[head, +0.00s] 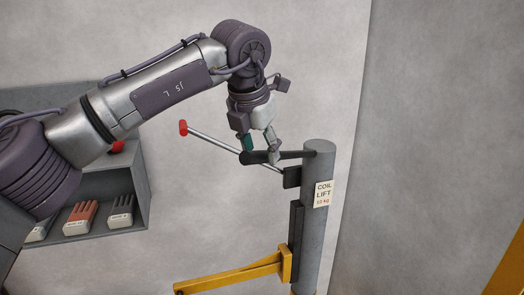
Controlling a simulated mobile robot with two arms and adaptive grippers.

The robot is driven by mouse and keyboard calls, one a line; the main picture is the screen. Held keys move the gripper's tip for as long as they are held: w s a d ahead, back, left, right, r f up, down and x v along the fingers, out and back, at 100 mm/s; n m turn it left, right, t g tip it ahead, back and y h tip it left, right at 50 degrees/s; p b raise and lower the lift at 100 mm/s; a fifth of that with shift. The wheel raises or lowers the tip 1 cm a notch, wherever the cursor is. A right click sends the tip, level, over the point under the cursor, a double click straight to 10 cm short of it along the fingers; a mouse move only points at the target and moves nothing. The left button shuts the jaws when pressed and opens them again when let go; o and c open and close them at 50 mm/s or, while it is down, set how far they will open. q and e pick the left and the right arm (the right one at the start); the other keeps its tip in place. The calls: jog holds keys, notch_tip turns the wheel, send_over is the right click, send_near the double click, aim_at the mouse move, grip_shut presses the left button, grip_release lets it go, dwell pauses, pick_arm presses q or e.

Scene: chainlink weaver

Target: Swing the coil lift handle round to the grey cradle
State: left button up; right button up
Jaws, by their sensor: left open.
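The coil lift is a grey post (319,240) with a "COIL LIFT 10 kg" label (323,194). A black bar (292,155) with a thick rounded end reaches left from near its top. A thin metal rod (211,140) with a red knob (183,127) slopes up to the left behind the bar, from a black block on the post. I cannot tell which of these is the handle. My left gripper (261,150) points down, open, with its fingertips at the black bar near its thick end; contact is unclear. I cannot make out a grey cradle. My right gripper is not in view.
A yellow arm (230,274) reaches left from the lower post. A grey shelf (143,190) with labelled bins, one holding red-brown pieces (81,213), stands at the left. A plain wall (430,140) is behind and right. A yellow edge (507,265) shows at lower right.

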pick_arm(q)
jog(key=shift+p+x, duration=0.3)
jog(key=shift+x, duration=0.5)
jog(key=shift+s+f, duration=0.15)
jog(key=shift+f, duration=0.15)
jog(key=shift+d+f, duration=0.1)
jog(key=shift+f, duration=0.1)
jog(key=shift+c, duration=0.2)
jog(key=c, duration=0.8)
grip_shut()
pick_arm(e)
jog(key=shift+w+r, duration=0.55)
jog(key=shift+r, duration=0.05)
